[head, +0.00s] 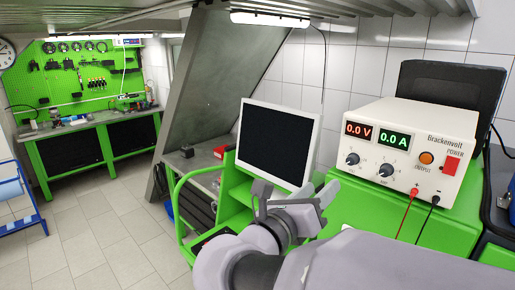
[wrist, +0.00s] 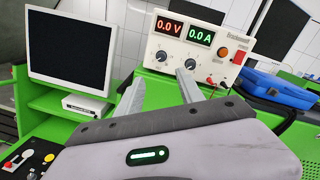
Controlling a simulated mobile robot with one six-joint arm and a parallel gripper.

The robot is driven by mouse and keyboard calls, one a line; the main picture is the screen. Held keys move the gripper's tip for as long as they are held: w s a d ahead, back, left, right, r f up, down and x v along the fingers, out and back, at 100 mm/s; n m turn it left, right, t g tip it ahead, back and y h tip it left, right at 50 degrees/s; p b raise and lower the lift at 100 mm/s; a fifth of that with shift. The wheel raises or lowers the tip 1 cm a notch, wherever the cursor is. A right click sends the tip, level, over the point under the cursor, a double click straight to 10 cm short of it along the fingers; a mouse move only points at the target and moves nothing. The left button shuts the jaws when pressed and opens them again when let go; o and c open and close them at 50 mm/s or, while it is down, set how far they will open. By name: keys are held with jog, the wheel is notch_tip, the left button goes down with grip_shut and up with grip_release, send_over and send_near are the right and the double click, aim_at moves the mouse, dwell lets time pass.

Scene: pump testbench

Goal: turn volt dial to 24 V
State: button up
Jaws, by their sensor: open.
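The white Brackenvolt power supply (head: 408,148) stands on a green bench at the right of the head view. Its red display reads 0.0 V and its green one 0.0 A. The left dial (head: 352,159), under the volt display, is a small dark knob; a second dial (head: 386,170) sits under the amp display. The wrist view shows the volt dial (wrist: 161,56) past the fingertips. My gripper (head: 286,195) is open and empty, in front of and left of the supply, apart from the dials. In the wrist view its fingers (wrist: 160,83) point toward the supply.
A monitor (head: 275,145) stands left of the supply. Red and black leads (head: 411,205) hang from the supply's front. An orange output button (head: 426,158) and red power switch (head: 451,166) are right of the dials. A blue case (wrist: 275,88) lies at the right.

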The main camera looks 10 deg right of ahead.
aim_at(350, 162)
jog(key=p+x, duration=0.1)
jog(key=x, duration=1.5)
jog(key=shift+s+d+f, duration=0.1)
jog(key=shift+s+d, duration=0.05)
jog(key=shift+s, duration=0.05)
grip_shut()
